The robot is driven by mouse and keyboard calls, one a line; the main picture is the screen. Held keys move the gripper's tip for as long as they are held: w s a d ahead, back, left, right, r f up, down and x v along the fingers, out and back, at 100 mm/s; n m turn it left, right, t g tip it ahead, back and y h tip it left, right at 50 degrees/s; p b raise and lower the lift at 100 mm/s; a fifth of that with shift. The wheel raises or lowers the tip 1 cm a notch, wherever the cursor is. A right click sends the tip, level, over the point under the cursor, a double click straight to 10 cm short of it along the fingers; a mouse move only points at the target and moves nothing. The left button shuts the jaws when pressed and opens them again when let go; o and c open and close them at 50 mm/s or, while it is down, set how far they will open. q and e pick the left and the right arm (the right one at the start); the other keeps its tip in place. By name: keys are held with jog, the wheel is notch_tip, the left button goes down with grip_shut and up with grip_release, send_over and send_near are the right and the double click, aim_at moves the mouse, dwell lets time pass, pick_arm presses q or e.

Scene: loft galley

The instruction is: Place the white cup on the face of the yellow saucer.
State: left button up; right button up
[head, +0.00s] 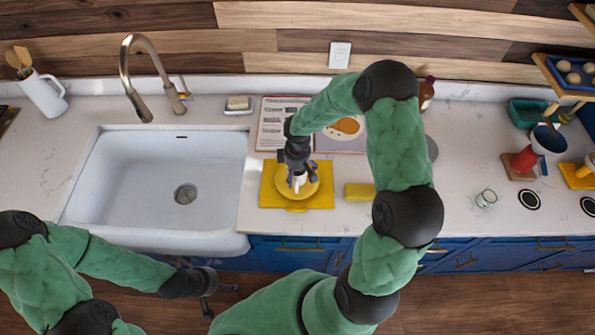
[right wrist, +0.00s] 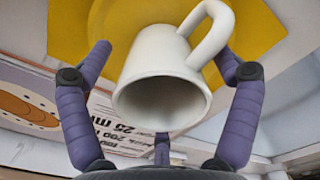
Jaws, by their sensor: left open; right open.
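The white cup (head: 299,180) stands on the yellow saucer (head: 284,187), with my right gripper (head: 299,177) just above and around it. In the right wrist view the white cup (right wrist: 160,75) shows its open mouth towards the camera and its handle to the upper right. The fingers of my right gripper (right wrist: 160,95) are spread on both sides of it with visible gaps. The yellow saucer (right wrist: 115,25) lies behind the cup; the contact at the cup's base is hidden. My left gripper (head: 212,294) is open and empty, low in front of the counter.
The saucer lies on a yellow square mat (head: 268,195). A yellow sponge-like block (head: 359,191) is to its right, the sink (head: 170,175) to its left. A printed sheet (head: 272,125) lies behind. A small pale cup (head: 487,198) stands farther right. My right arm crosses over the counter.

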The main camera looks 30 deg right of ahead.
notch_tip(320, 180, up, 12)
jog(key=shift+r+p, duration=0.15)
jog(key=shift+p, duration=0.15)
dwell(0.3)
